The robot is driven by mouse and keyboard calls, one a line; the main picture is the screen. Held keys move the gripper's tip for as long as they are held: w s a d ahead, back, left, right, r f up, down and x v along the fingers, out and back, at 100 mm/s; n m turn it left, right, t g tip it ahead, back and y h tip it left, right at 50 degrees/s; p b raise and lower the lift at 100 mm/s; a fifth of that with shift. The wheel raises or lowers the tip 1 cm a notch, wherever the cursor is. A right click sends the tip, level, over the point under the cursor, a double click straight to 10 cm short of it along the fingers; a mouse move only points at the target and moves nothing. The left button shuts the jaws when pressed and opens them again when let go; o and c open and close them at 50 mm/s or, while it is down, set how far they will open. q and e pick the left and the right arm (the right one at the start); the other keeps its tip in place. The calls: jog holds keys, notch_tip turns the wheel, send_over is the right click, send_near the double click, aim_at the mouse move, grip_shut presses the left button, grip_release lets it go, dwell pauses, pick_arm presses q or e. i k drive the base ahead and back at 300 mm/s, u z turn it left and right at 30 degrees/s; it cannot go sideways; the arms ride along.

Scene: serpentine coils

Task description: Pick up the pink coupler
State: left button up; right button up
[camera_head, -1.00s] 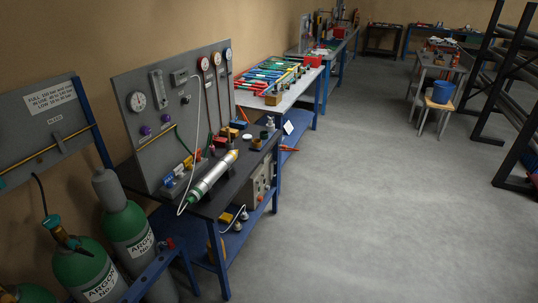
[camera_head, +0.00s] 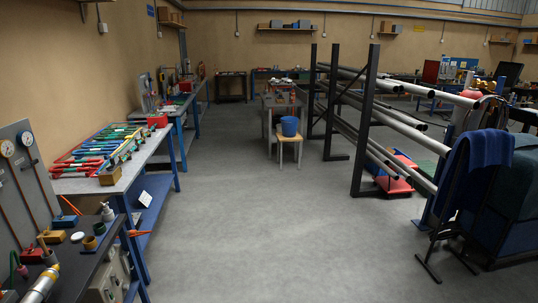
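I cannot make out a pink coupler in the head view. Small parts lie on the benches along the left wall, too small to tell apart at this distance. The near dark bench (camera_head: 92,272) holds several small blocks and pots and the end of a silver cylinder with a yellow tip (camera_head: 40,284). The light-topped bench (camera_head: 135,172) behind it holds many red, green and blue rods or tools. Neither of my grippers is in view.
A wide grey floor (camera_head: 245,230) is clear ahead. A blue bucket (camera_head: 290,126) stands on a wooden stool (camera_head: 289,142). A black pipe rack (camera_head: 365,120) stands right of centre, with a draped blue cloth (camera_head: 476,170) at the right. More benches line the back wall.

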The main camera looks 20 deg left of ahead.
aim_at(22, 270)
jog(key=u, duration=0.1)
jog(key=i, duration=2.05)
jog(key=u, duration=0.9)
jog(key=i, duration=1.15)
jog(key=u, duration=1.1)
